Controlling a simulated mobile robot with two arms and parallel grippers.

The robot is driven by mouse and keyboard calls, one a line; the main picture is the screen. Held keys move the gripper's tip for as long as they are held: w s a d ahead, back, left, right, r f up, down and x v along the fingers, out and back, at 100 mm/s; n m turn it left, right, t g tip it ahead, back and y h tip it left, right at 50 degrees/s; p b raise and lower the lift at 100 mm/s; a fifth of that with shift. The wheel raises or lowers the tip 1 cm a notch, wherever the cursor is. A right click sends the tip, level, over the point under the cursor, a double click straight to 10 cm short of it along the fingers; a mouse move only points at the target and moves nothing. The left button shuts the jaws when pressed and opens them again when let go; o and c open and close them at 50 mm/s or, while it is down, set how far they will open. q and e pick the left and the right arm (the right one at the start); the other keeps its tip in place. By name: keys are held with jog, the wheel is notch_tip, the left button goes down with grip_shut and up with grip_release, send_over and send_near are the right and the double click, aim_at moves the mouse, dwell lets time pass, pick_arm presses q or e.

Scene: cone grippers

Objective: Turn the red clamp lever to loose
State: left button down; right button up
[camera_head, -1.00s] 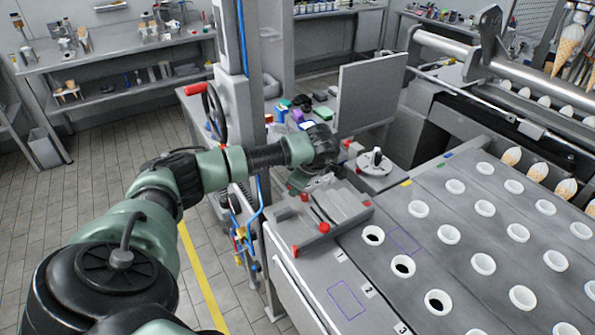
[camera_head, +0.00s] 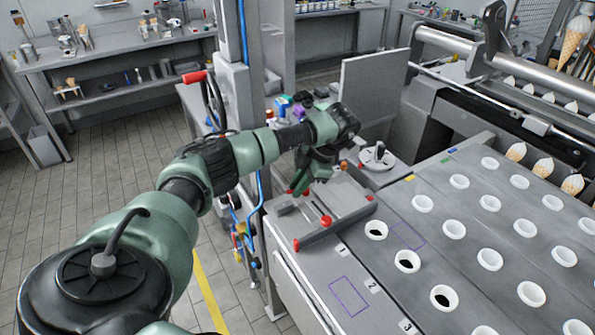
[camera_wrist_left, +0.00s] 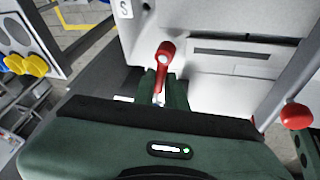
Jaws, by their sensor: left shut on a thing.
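The red clamp lever (camera_wrist_left: 163,62) shows in the left wrist view, with its rounded red end pointing up in the picture and its lower part between my green fingers. My left gripper (camera_wrist_left: 165,92) is shut on it. In the head view my left gripper (camera_head: 300,186) is low over the back left part of the grey clamp fixture (camera_head: 345,205). There the fingers and wrist hide most of the lever. My right gripper is in neither view.
A red ball knob (camera_head: 325,221) stands on the fixture; a red knob (camera_wrist_left: 296,116) also shows in the wrist view. A round disc with a dark handle (camera_head: 378,155) is behind right. The plate with white-rimmed holes (camera_head: 455,230) lies to the right.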

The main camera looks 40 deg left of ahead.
pick_arm(q)
jog(key=shift+d+n, duration=0.1)
jog(key=shift+n, duration=0.4)
jog(key=shift+g, duration=0.3)
jog(key=c, duration=1.5)
grip_release()
jog(key=shift+o, duration=0.2)
jog(key=b+v, duration=0.1)
jog(key=v, duration=0.7)
jog(key=shift+s, duration=0.1)
